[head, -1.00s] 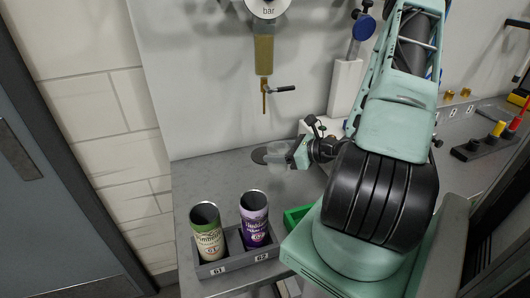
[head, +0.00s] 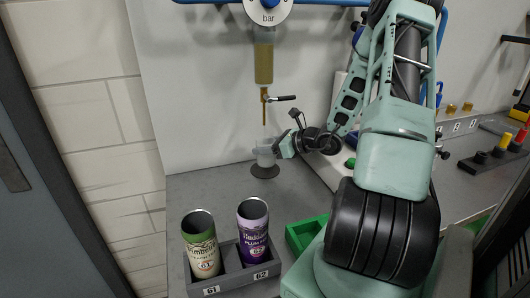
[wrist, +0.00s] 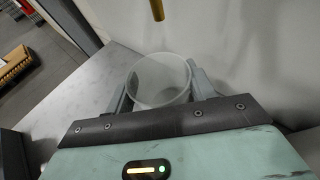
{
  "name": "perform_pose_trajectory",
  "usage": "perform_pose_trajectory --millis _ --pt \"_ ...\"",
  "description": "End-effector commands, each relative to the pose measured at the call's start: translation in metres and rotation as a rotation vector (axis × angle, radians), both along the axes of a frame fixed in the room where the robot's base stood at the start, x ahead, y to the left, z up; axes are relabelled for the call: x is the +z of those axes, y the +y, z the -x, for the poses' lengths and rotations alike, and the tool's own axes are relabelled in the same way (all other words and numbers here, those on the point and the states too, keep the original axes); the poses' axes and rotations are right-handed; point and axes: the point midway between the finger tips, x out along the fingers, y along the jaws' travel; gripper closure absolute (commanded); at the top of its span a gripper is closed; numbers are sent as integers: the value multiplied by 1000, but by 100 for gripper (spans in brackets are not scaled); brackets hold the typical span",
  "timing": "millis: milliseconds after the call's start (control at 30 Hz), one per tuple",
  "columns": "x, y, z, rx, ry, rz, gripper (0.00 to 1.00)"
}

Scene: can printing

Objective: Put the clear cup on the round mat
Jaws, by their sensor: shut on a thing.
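The clear cup (head: 265,155) is upright under the tap in the head view. My gripper (head: 277,149) reaches in from the right and is shut on it. In the wrist view, the cup's open rim (wrist: 158,78) shows between the two fingers of my gripper (wrist: 160,88), and the cup looks empty. The dark round mat (head: 265,173) lies on the grey counter below the cup, and the cup overlaps its back part in the picture. I cannot tell whether the cup's base touches the mat.
A brass tap (head: 264,97) hangs from the wall above the cup. A grey holder (head: 238,282) with a green can (head: 202,252) and a purple can (head: 254,238) stands at the front. A green tray (head: 303,233) is beside it. The counter left of the mat is clear.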

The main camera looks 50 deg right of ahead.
Motion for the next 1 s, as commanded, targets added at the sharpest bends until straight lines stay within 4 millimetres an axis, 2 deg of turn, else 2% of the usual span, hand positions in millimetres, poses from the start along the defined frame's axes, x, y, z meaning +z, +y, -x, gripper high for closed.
perform_pose_trajectory --millis 167,433,700,733,800,1000 --pt "-3 -6 -9 -1 1 -2 68" --pt "-32 -5 -9 0 1 -4 68" --pt "-36 -6 -8 -1 2 1 68" --pt "-36 -6 -8 -1 3 1 40" --pt "-37 -5 -8 -1 2 0 24" --pt "-36 -5 -8 -1 1 1 24"
